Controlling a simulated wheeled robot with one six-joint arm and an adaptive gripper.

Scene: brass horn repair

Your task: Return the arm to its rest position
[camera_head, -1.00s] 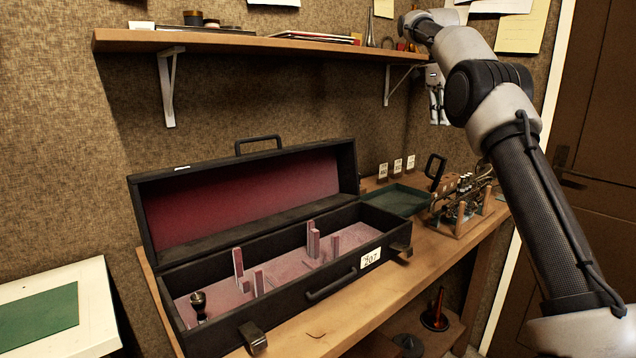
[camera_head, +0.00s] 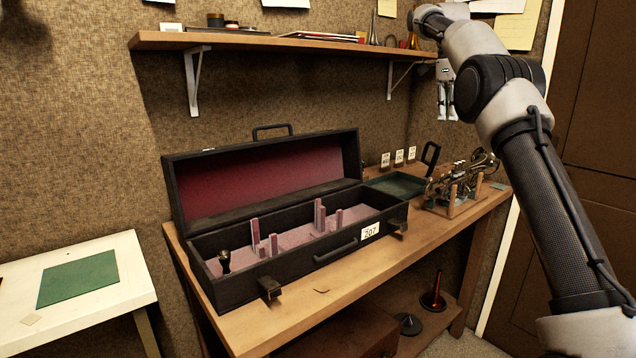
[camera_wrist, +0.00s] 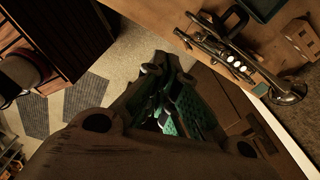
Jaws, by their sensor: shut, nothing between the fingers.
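My arm reaches up along the right side of the head view. My gripper (camera_head: 446,114) hangs below its end, in front of the wall beneath the shelf's right end. In the wrist view its fingers (camera_wrist: 168,112) are closed together with nothing between them. The gripper is apart from the bench and everything on it. A brass horn (camera_head: 462,178) rests on a wooden stand at the bench's right end. It also shows at the upper right of the wrist view (camera_wrist: 235,58). The open black case (camera_head: 300,262) has a mouthpiece (camera_head: 224,261) at its left end.
The wooden shelf (camera_head: 290,42) runs along the wall near my gripper. A green tray (camera_head: 398,184) lies beside the case on the workbench (camera_head: 330,292). A white table (camera_head: 120,262) with a green mat stands at left. A door is at right.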

